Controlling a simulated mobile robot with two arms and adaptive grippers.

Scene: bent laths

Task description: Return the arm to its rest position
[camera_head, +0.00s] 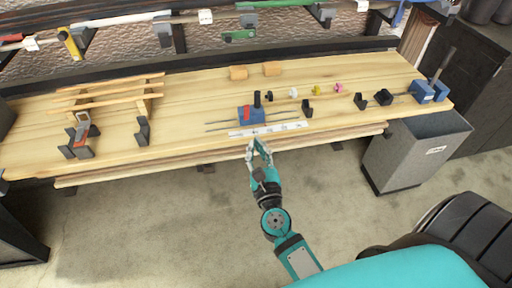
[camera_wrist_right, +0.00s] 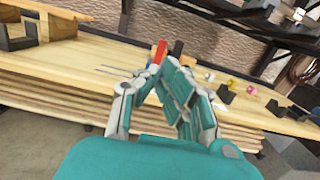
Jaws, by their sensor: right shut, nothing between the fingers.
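My right gripper (camera_head: 259,150) is in front of the front edge of the wooden workbench (camera_head: 190,105) in the head view, near a white labelled strip (camera_head: 268,129). It is shut and empty. In the right wrist view my right gripper (camera_wrist_right: 155,72) has its fingertips together, with the bench behind them. A blue block with a red part (camera_head: 250,114) sits on the bench beyond the gripper, beside thin dark rods. My left gripper is not in view.
A wooden lath rack (camera_head: 110,95) stands on the bench at left. Small clamps and coloured pieces (camera_head: 316,90) lie at centre right. A grey bin (camera_head: 412,155) stands at the bench's right end. A black seat (camera_head: 465,225) is at lower right. Open floor (camera_head: 150,225) lies at left.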

